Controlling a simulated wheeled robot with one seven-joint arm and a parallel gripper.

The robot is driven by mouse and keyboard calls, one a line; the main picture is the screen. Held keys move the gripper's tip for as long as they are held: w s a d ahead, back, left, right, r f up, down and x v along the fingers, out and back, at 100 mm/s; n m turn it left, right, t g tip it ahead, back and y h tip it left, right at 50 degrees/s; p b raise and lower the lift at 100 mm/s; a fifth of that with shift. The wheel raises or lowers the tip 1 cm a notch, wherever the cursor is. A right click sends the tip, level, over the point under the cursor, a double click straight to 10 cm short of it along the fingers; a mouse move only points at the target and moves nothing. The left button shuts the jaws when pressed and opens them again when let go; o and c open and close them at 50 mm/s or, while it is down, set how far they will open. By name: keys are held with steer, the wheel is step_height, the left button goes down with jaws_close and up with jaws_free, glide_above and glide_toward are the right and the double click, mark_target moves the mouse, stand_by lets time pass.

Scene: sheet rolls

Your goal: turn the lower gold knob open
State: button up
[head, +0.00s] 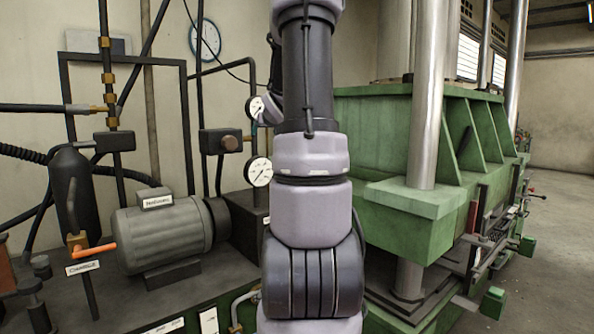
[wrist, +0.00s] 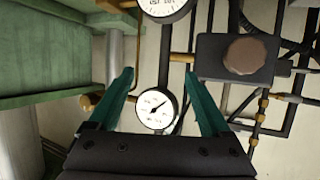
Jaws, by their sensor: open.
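The wrist view looks upside down compared with the head view, with the green press on the opposite side. In it, one gold knob (wrist: 90,102) sits just left of my left finger. Another gold part (wrist: 125,4) is cut off at the top edge, beside a large gauge; by the flipped view this is the lower one. My gripper (wrist: 159,74) is open and empty, its two teal fingers spread either side of a small white gauge (wrist: 157,108). Neither finger visibly holds a knob. In the head view my arm hides the knobs and gripper.
A dark box with a round brown knob (wrist: 245,58) stands right of my fingers. Pipes with brass fittings (wrist: 262,108) run beyond it. The green press (head: 400,215) stands right of my arm; a motor (head: 165,235) and an orange-handled valve (head: 95,250) are left.

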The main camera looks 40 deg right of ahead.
steer(key=w+d+f+n+t+y, duration=0.1)
steer(key=d+f, duration=0.3)
steer(key=d, duration=0.2)
steer(key=w+d+f+t+y, duration=0.1)
steer(key=w+d+f, duration=0.1)
steer(key=d+f, duration=0.35)
steer(key=s+d+f+n+t+y, duration=0.2)
steer(key=s+d+f+t+y, duration=0.1)
steer(key=s+d+f, duration=0.45)
steer(key=w, duration=0.4)
steer(key=w+d, duration=0.1)
steer(key=w, duration=0.7)
steer(key=shift+w+d+f, duration=0.1)
steer(key=shift+d+f, duration=0.1)
steer(key=shift+f, duration=0.05)
jaws_close()
